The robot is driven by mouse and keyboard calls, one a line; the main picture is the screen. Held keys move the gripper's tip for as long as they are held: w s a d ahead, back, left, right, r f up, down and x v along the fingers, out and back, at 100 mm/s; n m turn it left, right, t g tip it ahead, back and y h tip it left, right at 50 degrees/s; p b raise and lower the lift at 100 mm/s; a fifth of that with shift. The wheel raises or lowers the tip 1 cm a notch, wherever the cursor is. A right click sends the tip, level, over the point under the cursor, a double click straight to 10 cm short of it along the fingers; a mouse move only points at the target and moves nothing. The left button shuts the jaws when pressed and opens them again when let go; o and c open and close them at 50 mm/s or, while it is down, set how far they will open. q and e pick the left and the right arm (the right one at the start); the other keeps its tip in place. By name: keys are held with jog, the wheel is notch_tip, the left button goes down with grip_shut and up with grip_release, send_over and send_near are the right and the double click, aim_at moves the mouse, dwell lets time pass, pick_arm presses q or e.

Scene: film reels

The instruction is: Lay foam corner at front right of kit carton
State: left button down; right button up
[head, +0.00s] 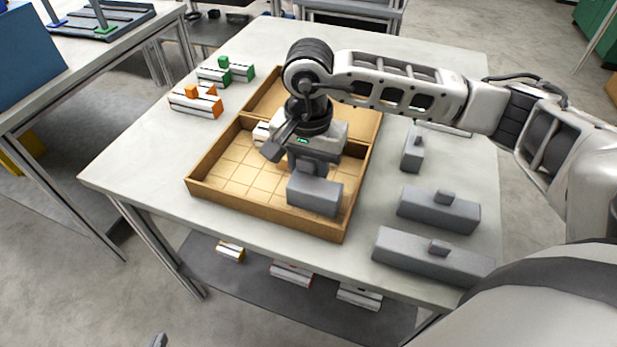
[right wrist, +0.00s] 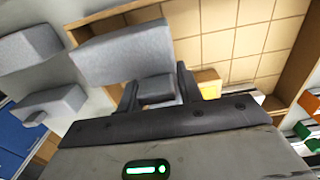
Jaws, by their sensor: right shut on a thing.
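The foam corner (head: 315,194) is a grey block held by its small top grip. My right gripper (head: 312,174) is shut on it, above the front right part of the open kit carton (head: 262,213). Whether the block touches the carton floor I cannot tell. In the right wrist view the block (right wrist: 125,55) lies beyond the two fingers (right wrist: 158,88), with the tan gridded carton floor (right wrist: 215,45) beside it. Only a dark tip of my left gripper (head: 160,341) shows at the bottom edge of the head view; its jaws are hidden.
Several grey foam blocks with top grips stand right of the carton: a small one (head: 412,152), a medium one (head: 438,210) and a long one (head: 430,259). Orange (head: 196,101) and green (head: 226,72) pieces stand at the back left. The table's front left corner is clear.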

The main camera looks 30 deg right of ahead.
aim_at(309, 182)
notch_tip(309, 182, down, 3)
jog(key=shift+r+p, duration=0.2)
jog(key=shift+p, duration=0.15)
jog(key=shift+f, duration=0.35)
jog(key=o, duration=1)
pick_arm(q)
jog(key=shift+r, duration=0.15)
pick_arm(e)
jog(key=shift+o, duration=0.2)
jog(key=shift+r, duration=0.55)
pick_arm(q)
jog(key=shift+w+b, duration=0.1)
jog(key=shift+b, duration=0.5)
pick_arm(e)
notch_tip(309, 182, up, 11)
jog(key=shift+r, duration=0.15)
